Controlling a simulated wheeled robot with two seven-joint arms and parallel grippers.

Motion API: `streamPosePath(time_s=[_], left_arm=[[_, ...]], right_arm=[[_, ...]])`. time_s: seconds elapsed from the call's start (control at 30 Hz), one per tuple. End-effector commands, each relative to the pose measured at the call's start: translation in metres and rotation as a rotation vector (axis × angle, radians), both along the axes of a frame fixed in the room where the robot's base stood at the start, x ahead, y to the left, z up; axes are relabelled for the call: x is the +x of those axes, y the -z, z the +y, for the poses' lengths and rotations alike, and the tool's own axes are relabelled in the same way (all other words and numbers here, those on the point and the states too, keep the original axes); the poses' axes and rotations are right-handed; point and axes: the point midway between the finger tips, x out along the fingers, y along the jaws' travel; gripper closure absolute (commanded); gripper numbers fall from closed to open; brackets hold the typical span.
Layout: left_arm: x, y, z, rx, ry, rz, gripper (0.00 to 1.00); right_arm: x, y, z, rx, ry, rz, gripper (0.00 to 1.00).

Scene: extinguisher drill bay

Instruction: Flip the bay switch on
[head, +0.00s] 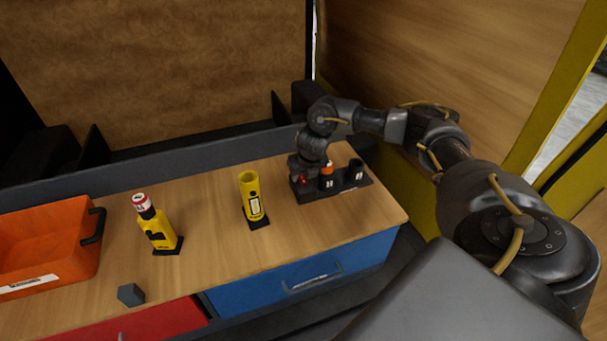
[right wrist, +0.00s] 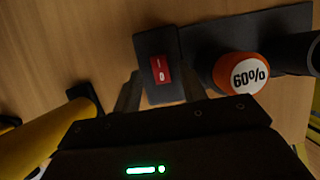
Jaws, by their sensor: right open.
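The bay switch is a small dark box with a red rocker (right wrist: 161,69) on its face. In the head view the red rocker (head: 304,182) shows at the left end of a dark base on the bench, partly hidden by my right gripper. A white mark like a ring shows on the rocker; I cannot tell which side is pressed. My right gripper (head: 304,165) is open, above and close to the switch, with nothing between its fingers but the switch below. Whether it touches the switch is unclear. My left gripper is out of view.
An orange-topped holder marked 60% (right wrist: 243,74) stands right beside the switch, with a black holder (head: 354,171) beyond. A yellow tube (head: 250,192), a yellow bottle (head: 157,228), a grey block (head: 131,294) and an orange bin (head: 45,240) are left.

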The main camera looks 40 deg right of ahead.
Motion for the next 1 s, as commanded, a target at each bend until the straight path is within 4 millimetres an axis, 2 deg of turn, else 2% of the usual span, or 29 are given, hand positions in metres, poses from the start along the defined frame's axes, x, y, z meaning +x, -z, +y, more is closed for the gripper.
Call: streamPosePath(time_s=[0.17, 0.43, 0.73, 1.0], left_arm=[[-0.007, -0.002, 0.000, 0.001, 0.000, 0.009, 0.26], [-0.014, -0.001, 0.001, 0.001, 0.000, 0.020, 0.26], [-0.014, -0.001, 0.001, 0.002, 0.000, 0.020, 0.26], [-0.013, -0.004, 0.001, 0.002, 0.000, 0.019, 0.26]], right_arm=[[0.003, 0.010, -0.002, -0.002, 0.001, 0.001, 0.58], [0.004, 0.011, -0.002, -0.002, -0.001, -0.001, 0.59], [0.004, 0.010, -0.002, -0.002, 0.001, 0.000, 0.99], [0.008, 0.009, -0.003, 0.019, 0.003, 0.063, 1.00]])
